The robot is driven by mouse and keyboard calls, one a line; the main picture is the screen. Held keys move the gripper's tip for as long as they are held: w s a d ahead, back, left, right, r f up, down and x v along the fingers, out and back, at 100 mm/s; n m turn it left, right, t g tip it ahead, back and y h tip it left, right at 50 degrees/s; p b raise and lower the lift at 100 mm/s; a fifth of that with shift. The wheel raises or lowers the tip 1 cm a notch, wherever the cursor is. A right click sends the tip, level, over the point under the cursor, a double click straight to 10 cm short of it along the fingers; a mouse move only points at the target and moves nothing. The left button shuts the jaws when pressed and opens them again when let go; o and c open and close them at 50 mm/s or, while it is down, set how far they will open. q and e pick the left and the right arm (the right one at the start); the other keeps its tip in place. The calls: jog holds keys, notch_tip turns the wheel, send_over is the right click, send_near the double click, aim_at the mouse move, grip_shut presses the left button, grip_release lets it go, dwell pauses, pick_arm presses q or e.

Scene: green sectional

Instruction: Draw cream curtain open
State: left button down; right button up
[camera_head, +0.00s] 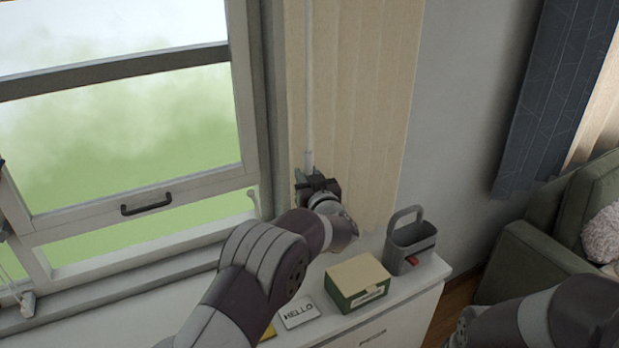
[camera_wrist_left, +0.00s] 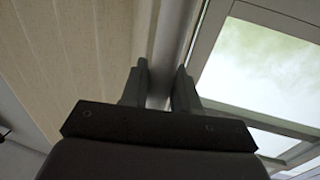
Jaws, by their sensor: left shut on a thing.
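The cream curtain (camera_head: 370,95) hangs in vertical folds to the right of the window, its left edge close to the window frame. It also fills the left of the left wrist view (camera_wrist_left: 70,60). A thin white wand (camera_head: 309,85) hangs straight down in front of the curtain near its left edge. My left gripper (camera_head: 312,180) is at the wand's lower end, shut on it; the grip itself is small in the head view. In the left wrist view its two fingers (camera_wrist_left: 162,85) point up with a narrow gap. My right gripper is not in view.
The window (camera_head: 130,130) with a dark handle (camera_head: 146,204) is at left. On the white cabinet (camera_head: 405,318) below stand a green-and-tan box (camera_head: 358,284), a grey caddy (camera_head: 410,250) and a HELLO card (camera_head: 299,312). A dark curtain (camera_head: 552,95) and green sofa (camera_head: 530,262) are at right.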

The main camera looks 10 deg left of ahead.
pick_arm(q)
jog(key=shift+d+r, duration=0.1)
jog(key=shift+r, duration=0.1)
jog(key=c, duration=1)
grip_release()
jog(key=shift+w+d, duration=0.1)
jog(key=shift+d, duration=0.15)
jog(key=shift+a+f, duration=0.1)
jog(key=shift+f, duration=0.05)
jog(key=b+v, duration=0.4)
jog(key=v, duration=0.8)
jog(key=shift+s+b, duration=0.35)
jog(key=shift+b, duration=0.05)
